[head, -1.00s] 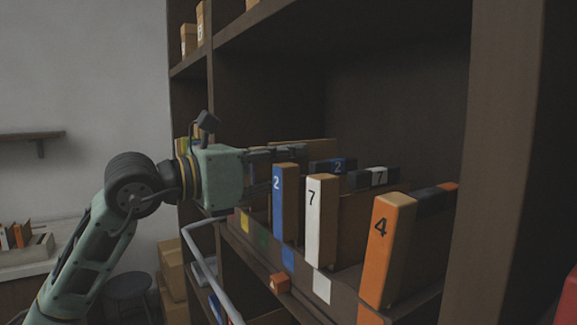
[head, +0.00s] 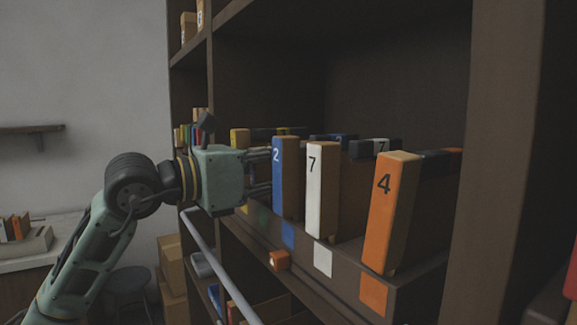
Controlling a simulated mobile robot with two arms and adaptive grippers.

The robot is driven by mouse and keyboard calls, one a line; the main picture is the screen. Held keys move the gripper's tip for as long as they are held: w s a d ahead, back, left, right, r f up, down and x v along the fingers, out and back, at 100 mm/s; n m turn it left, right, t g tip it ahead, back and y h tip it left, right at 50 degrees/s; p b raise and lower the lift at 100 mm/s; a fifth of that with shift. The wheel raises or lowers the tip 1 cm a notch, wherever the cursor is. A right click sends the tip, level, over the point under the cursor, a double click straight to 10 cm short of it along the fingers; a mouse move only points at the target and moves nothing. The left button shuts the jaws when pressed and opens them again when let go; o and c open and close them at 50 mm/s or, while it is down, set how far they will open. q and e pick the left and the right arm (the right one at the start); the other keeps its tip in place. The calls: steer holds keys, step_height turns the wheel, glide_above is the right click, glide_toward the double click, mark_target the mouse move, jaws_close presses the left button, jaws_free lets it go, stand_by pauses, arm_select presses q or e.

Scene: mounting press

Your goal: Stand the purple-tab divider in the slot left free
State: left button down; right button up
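I cannot make out a purple tab in the head view. Dividers stand in a row on the shelf: a blue one marked 2 (head: 285,178), a white one marked 7 (head: 321,192), an orange one marked 4 (head: 391,212) and a yellow-topped one (head: 240,138) behind my gripper. My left gripper (head: 260,170) reaches in just left of the blue divider. Its fingertips are partly hidden by that divider, so its grip does not show. My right gripper is out of view.
A dark upright (head: 505,150) bounds the shelf on the right. A grey rail (head: 222,268) runs below my gripper. A small orange block (head: 279,260) is at the shelf front. A stool (head: 127,283) and boxes (head: 171,276) stand at the left.

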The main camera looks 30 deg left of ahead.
arm_select(q)
steer(key=shift+f, duration=0.2)
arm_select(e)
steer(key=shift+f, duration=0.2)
arm_select(q)
steer(key=c, duration=1.8)
jaws_free()
steer(key=v, duration=1.2)
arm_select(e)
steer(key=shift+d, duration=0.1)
